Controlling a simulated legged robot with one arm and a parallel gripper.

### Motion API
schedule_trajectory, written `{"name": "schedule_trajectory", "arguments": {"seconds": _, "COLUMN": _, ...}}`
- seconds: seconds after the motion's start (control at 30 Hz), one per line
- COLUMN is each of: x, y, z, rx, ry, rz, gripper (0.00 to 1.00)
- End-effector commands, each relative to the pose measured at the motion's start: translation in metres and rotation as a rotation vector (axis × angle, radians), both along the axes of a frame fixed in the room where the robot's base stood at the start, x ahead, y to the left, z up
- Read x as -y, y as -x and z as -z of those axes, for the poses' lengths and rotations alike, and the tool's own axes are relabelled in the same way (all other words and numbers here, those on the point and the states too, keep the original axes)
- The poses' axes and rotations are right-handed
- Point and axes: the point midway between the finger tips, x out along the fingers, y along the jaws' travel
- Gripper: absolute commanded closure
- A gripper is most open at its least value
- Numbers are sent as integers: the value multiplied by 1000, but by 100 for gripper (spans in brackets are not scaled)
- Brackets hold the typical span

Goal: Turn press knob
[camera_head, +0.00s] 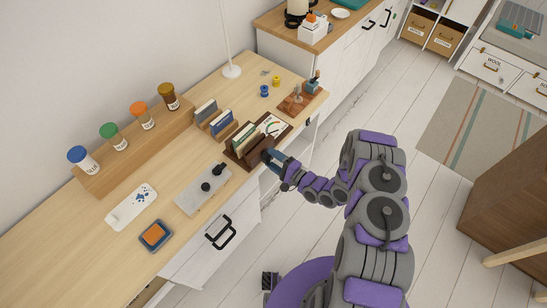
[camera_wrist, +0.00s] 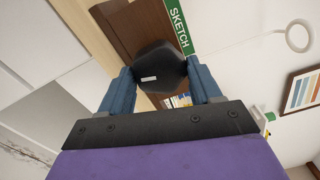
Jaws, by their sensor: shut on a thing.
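The press (camera_head: 238,155) is a dark brown wooden holder with upright books in it, near the desk's front edge in the head view. Its brown wood (camera_wrist: 125,32) also shows in the wrist view. The black faceted knob (camera_wrist: 160,68) with a small pale mark sits on the front of the press. My gripper (camera_wrist: 160,84) is shut on the knob, with one blue finger on each side of it. In the head view, my gripper (camera_head: 272,158) reaches the press from the right and mostly hides the knob.
A grey slab with black knobs (camera_head: 203,188) lies left of the press. Other book holders (camera_head: 210,118) stand behind it. A wooden rack (camera_head: 135,145) with lidded jars is at the back left. A wooden stand (camera_head: 297,99) is to the right. White floor (camera_head: 290,208) lies in front of the desk.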

Motion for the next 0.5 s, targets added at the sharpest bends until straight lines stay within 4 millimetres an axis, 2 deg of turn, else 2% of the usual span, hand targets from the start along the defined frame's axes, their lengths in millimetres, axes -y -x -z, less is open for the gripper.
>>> {"name": "schedule_trajectory", "arguments": {"seconds": 0.5, "x": -1, "y": 3, "z": 3, "rx": 377, "ry": 304, "rz": -4, "gripper": 67}}
